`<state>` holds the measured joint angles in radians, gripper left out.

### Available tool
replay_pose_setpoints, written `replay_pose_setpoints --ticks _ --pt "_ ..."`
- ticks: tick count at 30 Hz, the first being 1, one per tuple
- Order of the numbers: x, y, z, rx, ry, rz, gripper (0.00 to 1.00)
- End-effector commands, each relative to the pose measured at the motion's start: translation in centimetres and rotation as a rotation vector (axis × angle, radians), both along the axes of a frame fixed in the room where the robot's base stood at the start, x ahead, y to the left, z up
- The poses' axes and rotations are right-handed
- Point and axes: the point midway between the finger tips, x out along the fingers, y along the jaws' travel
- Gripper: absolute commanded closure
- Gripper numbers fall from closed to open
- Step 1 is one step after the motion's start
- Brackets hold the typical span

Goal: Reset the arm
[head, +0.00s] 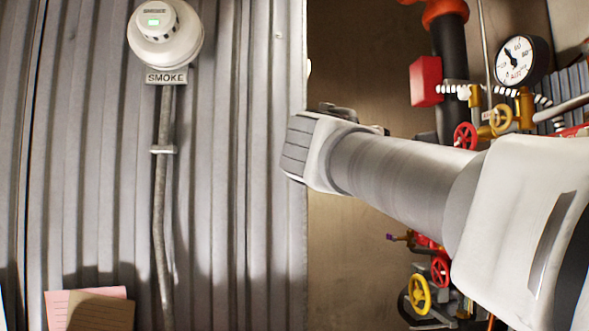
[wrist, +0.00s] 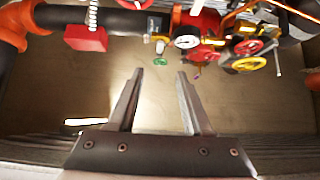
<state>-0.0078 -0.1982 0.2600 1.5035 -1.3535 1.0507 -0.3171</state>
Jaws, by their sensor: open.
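My arm reaches in from the right side of the head view and crosses in front of the pipework. Its far end is near the edge of the corrugated wall, and the gripper's fingers do not show there. In the wrist view my gripper (wrist: 155,100) is open, its two fingers apart with nothing between them. Beyond the fingertips are a plain brown surface and the red and yellow valves.
A white smoke detector (head: 165,30) is on the corrugated wall (head: 90,150), with a conduit (head: 162,200) below. Pipework at right carries a pressure gauge (head: 521,60), a red box (head: 425,81), a red handwheel (head: 465,136) and a yellow handwheel (head: 419,294).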

Motion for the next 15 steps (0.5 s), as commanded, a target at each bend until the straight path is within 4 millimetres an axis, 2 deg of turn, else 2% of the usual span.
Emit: replay_pose_setpoints --ticks 11,14,15 --pt "-0.1 -0.1 -0.4 0.013 0.005 0.002 0.50" --pt "-0.7 -0.3 -2.4 0.075 0.030 0.008 0.50" --pt "-1.1 -0.5 -3.8 0.119 0.047 0.011 0.50"
